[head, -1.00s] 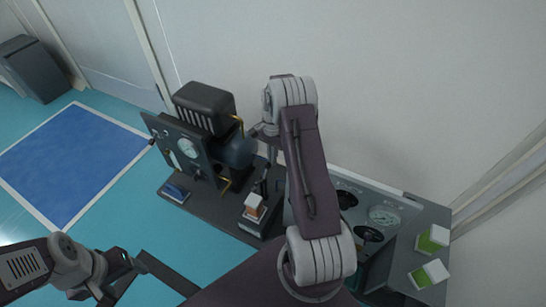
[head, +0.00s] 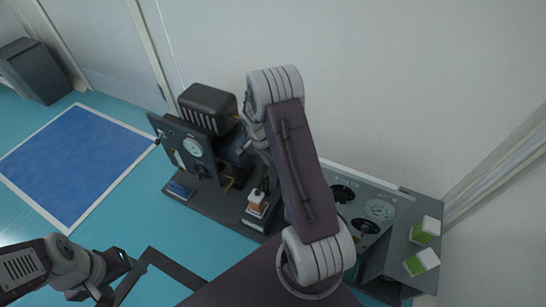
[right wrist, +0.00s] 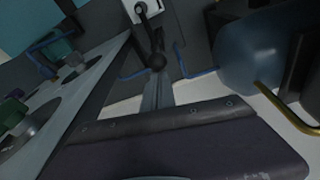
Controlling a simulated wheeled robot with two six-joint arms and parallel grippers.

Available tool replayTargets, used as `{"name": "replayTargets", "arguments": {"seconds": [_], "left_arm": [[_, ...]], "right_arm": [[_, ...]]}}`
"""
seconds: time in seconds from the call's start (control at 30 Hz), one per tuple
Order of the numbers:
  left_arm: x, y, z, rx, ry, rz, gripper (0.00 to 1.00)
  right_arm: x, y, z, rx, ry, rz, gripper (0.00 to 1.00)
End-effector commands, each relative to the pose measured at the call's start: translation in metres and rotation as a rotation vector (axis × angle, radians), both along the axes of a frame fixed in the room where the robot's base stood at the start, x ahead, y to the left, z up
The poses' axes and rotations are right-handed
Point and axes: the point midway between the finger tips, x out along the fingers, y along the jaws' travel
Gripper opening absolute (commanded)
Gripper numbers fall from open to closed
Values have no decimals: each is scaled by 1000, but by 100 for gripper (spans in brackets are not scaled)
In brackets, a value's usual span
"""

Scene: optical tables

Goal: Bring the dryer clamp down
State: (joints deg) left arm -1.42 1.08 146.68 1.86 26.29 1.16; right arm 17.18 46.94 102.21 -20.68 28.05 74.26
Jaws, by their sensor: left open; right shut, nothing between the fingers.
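In the head view, a black lever (head: 263,185) stands over a small white and orange block (head: 256,203) on the dark bench; it looks like the dryer clamp. The right wrist view shows a black lever with a round knob (right wrist: 157,61), raised beside a white block (right wrist: 143,10). My right gripper (head: 260,150) is shut and empty, above and behind the block, largely hidden by my own arm. In the wrist view a grey bar points at the knob; whether they touch I cannot tell. My left gripper (head: 112,280) is open and empty at lower left, far from the lever.
A gauge panel (head: 188,150) and a black-topped unit (head: 208,105) stand left of my right arm. A grey dial panel (head: 380,210) and two green-white boxes (head: 426,230) (head: 421,262) lie right. A blue vessel (right wrist: 250,65) and blue pipes flank the lever. Open floor lies left.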

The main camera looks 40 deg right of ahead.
Motion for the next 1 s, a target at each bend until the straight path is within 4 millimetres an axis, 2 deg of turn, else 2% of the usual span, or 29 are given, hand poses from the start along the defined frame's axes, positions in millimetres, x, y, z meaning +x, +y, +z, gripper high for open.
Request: {"name": "replayTargets", "arguments": {"seconds": [0.77, 1.0], "left_arm": [[0, 0, 3, 0, 0, 0, 69], [0, 0, 10, 0, 0, 0, 69]], "right_arm": [[-6, 8, 0, 4, 13, 1, 0], [-4, -1, 5, 4, 10, 0, 0]]}}
